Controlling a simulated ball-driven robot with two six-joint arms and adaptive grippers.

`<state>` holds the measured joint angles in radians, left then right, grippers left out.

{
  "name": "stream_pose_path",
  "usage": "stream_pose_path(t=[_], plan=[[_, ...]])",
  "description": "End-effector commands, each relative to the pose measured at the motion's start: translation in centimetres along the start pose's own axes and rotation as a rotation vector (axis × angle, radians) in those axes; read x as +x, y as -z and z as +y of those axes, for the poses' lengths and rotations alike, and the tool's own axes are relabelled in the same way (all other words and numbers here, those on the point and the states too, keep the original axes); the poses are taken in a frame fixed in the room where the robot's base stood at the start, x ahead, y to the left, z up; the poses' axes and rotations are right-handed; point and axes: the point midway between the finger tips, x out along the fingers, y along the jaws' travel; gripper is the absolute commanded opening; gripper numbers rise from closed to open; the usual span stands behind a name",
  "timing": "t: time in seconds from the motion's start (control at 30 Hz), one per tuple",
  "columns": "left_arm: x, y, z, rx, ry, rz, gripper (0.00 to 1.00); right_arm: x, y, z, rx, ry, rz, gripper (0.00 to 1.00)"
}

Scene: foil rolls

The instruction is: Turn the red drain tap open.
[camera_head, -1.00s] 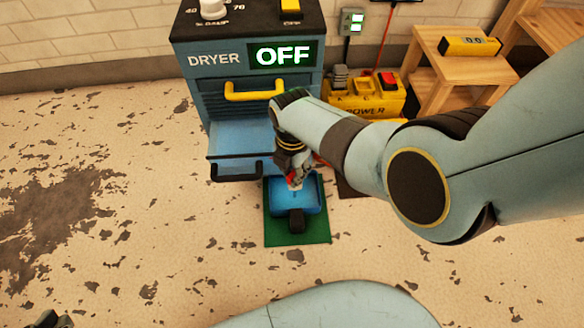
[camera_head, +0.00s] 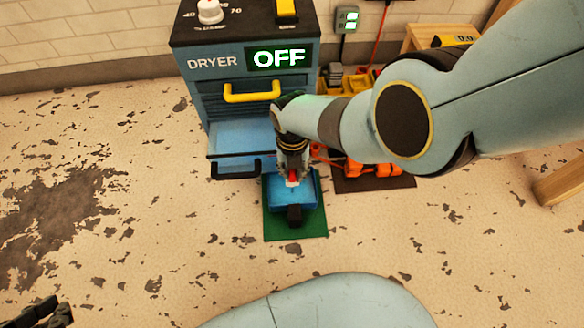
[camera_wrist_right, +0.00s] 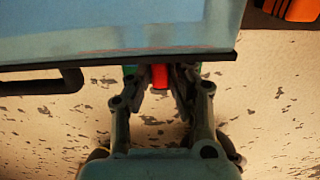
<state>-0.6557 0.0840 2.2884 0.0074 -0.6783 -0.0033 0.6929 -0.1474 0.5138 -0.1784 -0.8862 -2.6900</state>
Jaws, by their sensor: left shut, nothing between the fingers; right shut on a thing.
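The red drain tap (camera_head: 292,178) sits low at the front of the blue dryer (camera_head: 245,92), above a blue tray (camera_head: 308,198). My right gripper (camera_head: 291,181) reaches down to it and hides much of it. In the right wrist view the red tap (camera_wrist_right: 160,77) shows between the two fingertips, which are shut on it. How far the tap is turned cannot be made out. My left gripper (camera_head: 46,313) is at the lower left corner, shut and empty, far from the tap.
The dryer's display (camera_head: 279,57) reads OFF. A drawer with a black handle (camera_head: 236,170) juts out left of my right gripper. The tray stands on a green mat (camera_head: 309,228). An orange object (camera_head: 375,169) lies on a dark mat to the right. The floor at left is clear.

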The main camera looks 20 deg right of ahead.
Motion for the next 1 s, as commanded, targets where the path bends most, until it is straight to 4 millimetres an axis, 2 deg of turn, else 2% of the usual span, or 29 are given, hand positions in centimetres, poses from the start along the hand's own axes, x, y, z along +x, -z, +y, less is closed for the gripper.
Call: stream_pose_path(t=[0.5, 0.53, 0.6, 1.0], plan=[[-0.04, 0.01, 0.00, 0.000, 0.000, -0.008, 0.00, 0.08, 0.10, -0.02, -0.023, 0.000, 0.001, 0.00], [-0.04, 0.01, 0.00, 0.000, 0.000, -0.008, 0.00, 0.08, 0.10, -0.02, -0.023, 0.000, 0.001, 0.19], [-0.04, 0.02, 0.00, 0.000, 0.000, -0.007, 0.00, 0.08, 0.10, -0.02, -0.023, 0.000, 0.001, 0.27], [-0.07, -0.04, -0.01, 0.000, -0.001, -0.007, 0.00, -0.33, 0.03, 0.02, -0.021, -0.001, -0.001, 0.27]])
